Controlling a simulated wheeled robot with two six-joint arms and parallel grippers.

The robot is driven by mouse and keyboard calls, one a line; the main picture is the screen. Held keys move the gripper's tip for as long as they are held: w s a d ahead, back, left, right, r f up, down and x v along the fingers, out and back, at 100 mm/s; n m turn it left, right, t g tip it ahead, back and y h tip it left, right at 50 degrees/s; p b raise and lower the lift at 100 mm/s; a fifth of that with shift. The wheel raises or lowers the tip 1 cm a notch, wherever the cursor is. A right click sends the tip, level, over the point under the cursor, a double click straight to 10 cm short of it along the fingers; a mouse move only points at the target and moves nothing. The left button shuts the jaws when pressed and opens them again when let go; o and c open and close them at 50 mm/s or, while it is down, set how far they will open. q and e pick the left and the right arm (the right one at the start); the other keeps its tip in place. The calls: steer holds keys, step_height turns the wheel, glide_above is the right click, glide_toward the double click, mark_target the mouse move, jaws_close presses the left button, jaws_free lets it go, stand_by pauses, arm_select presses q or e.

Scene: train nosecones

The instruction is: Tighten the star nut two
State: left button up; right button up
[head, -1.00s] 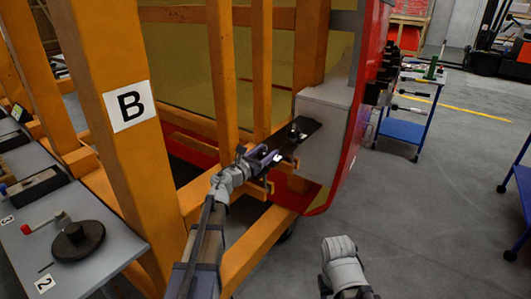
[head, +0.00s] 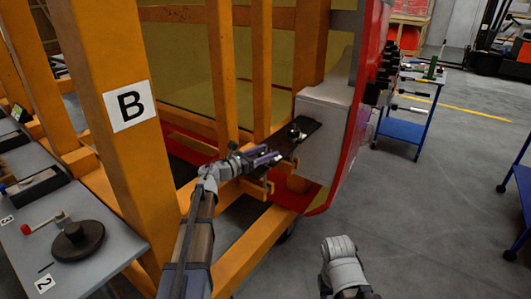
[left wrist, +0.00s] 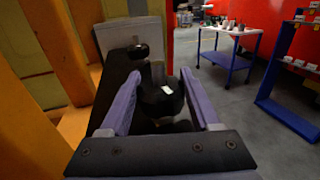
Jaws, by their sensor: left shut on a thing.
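My left gripper (head: 268,157) is at the dark bracket plate (head: 310,128) beside the red nosecone. In the left wrist view the gripper (left wrist: 159,80) has its two purple fingers on either side of a black star nut (left wrist: 162,100) with a small white mark, and is shut on it. A second black star nut (left wrist: 138,51) sits farther along the plate, apart from the fingers; it also shows in the head view (head: 295,132). No number shows on either nut. My right forearm (head: 344,264) is at the bottom; its gripper is out of view.
Orange frame posts (head: 130,110), one marked B, stand close to my left arm. A grey bench (head: 45,235) with a black disc (head: 75,238) is at the left. A blue trolley (head: 405,128) stands behind the red nosecone (head: 352,130).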

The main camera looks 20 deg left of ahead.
arm_select(q)
steer(key=o, duration=1.4)
steer(key=shift+r, duration=0.1)
step_height(320, 180, up, 10)
steer(key=p, duration=1)
